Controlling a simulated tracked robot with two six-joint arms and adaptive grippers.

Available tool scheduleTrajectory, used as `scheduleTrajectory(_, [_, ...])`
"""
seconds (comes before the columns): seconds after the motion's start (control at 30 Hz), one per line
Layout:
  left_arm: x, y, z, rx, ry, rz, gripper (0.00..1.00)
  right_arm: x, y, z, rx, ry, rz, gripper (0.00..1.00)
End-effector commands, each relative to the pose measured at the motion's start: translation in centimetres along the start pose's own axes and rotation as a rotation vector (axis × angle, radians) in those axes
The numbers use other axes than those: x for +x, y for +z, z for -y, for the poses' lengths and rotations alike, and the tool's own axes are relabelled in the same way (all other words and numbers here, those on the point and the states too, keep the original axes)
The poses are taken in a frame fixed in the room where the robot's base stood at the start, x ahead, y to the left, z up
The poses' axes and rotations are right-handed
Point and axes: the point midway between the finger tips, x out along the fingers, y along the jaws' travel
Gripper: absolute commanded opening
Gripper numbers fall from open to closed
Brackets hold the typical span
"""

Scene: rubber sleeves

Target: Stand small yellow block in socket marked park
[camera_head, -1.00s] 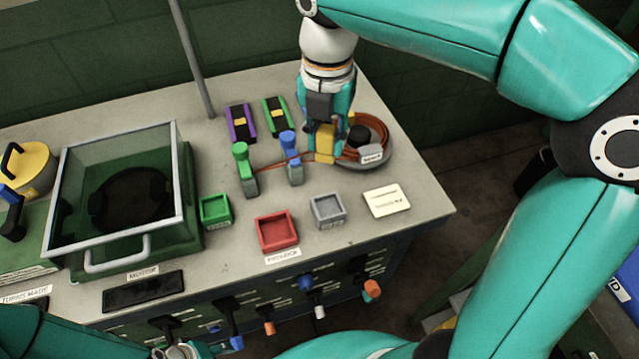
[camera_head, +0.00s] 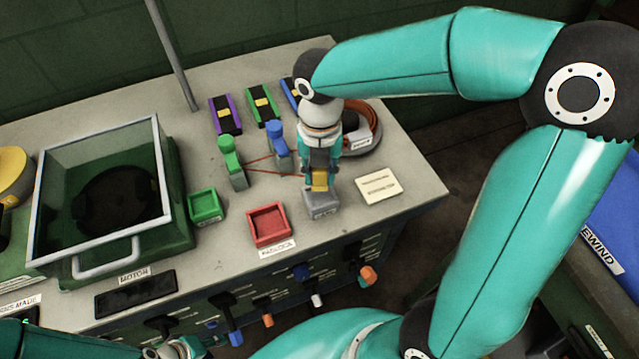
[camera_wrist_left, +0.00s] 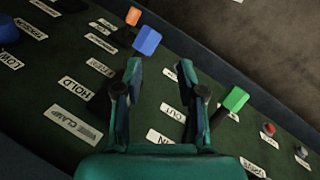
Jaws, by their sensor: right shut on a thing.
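My right gripper (camera_head: 319,172) is shut on the small yellow block (camera_head: 320,183). The block is right at the grey socket (camera_head: 322,206), over its back part. I cannot tell whether its lower end is inside the socket or just above it. The gripper hides part of the block, and the label on the socket's front is too small to read. My left gripper is open and empty in the left wrist view (camera_wrist_left: 160,70), over a dark green panel with switches.
A red socket (camera_head: 269,225) and a green socket (camera_head: 206,206) stand to the left. A white card (camera_head: 388,186) lies to the right. Green (camera_head: 232,160) and blue (camera_head: 279,147) posts stand behind, with an orange cord. A glass-walled box (camera_head: 140,245) fills the left side.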

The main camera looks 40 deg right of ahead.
Motion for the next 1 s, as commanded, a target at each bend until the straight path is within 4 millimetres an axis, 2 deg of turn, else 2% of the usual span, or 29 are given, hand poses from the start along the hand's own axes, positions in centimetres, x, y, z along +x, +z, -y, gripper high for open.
scheduleTrajectory(0.13, [0.1,0.0,0.0,0.000,0.000,0.000,0.40,1.1,0.0,0.0,0.000,-0.002,-0.003,0.00])
scheduleTrajectory(0.4, [0.2,0.0,0.1,0.000,0.000,0.000,0.40,4.4,0.0,0.1,0.000,-0.001,-0.002,0.00])
scheduleTrajectory(0.77, [0.4,0.0,0.1,0.000,0.000,0.000,0.40,4.8,0.0,0.1,0.001,0.000,0.000,0.00])
scheduleTrajectory(0.8, [0.4,0.0,0.1,0.000,0.000,0.000,0.40,4.9,0.0,0.1,0.001,0.000,0.000,0.32])
scheduleTrajectory(0.93, [0.3,0.0,0.1,0.000,0.000,0.000,0.40,4.8,0.0,0.1,0.001,0.000,0.000,0.54])
scheduleTrajectory(1.0, [0.3,0.0,0.1,0.000,0.000,0.000,0.40,4.8,0.0,0.1,0.001,0.000,0.000,0.55])
